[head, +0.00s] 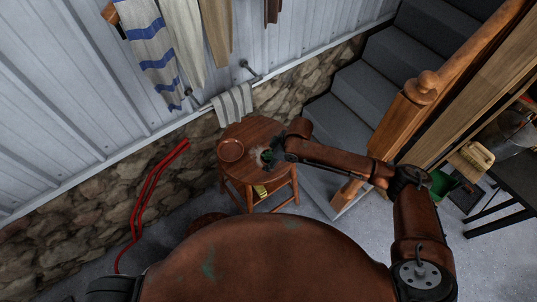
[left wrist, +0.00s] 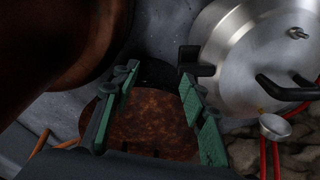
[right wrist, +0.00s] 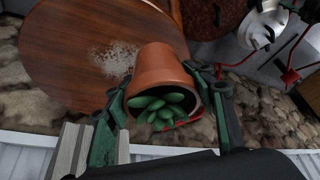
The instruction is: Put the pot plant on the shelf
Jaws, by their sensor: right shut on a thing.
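The pot plant (right wrist: 160,85) is a terracotta pot with a green succulent, seen in the right wrist view. My right gripper (right wrist: 165,105) is shut on it, with one finger on each side near the rim. In the head view, the right gripper (head: 273,157) and a bit of the plant are over the right part of a round wooden stool (head: 252,132). I cannot tell whether the pot touches the stool. My left gripper (left wrist: 158,75) is open and empty in the left wrist view. No shelf is clearly identifiable; wooden furniture (head: 490,70) stands at the far right.
A red metal rod (head: 150,190) leans at the stone wall. Stairs (head: 365,100) with a wooden newel post (head: 410,105) rise behind my right arm. A dark table (head: 515,155) stands right. A metal vessel (left wrist: 265,50) is near my left gripper.

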